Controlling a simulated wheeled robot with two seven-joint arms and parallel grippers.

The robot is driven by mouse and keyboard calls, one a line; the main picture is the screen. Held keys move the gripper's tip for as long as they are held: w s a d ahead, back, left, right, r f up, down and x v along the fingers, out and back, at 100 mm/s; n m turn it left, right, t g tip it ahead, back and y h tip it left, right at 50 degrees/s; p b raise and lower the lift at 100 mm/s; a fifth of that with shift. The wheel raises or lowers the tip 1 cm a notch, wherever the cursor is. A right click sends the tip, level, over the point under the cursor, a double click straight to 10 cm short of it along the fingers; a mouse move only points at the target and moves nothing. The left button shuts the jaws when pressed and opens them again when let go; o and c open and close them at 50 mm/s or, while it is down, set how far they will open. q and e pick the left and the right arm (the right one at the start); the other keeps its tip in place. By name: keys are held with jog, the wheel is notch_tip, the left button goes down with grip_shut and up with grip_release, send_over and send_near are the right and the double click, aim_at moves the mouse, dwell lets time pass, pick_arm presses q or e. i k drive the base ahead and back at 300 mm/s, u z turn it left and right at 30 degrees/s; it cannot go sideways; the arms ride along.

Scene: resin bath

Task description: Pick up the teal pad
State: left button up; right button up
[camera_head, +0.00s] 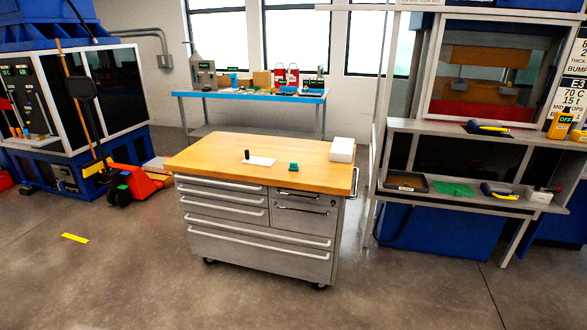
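A small teal object (293,167), which looks like the teal pad, sits on the wooden top (215,157) of the grey drawer cart, right of the middle. Nothing covers it, and nothing is touching it that I can see. It is too small to make out its exact shape. A flat green sheet (453,189) also lies on the lower shelf of the machine at right. Neither of my grippers is in view.
A white sheet (260,161) with a small black upright item (246,154) and a white block (342,150) share the cart top. A blue-topped bench (250,93) stands behind. A red pallet jack (135,182) stands left. The floor in front is clear apart from yellow tape (75,238).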

aim_at(294, 166)
jog(key=u, duration=0.7)
jog(key=i, duration=2.35)
jog(key=z, duration=0.35)
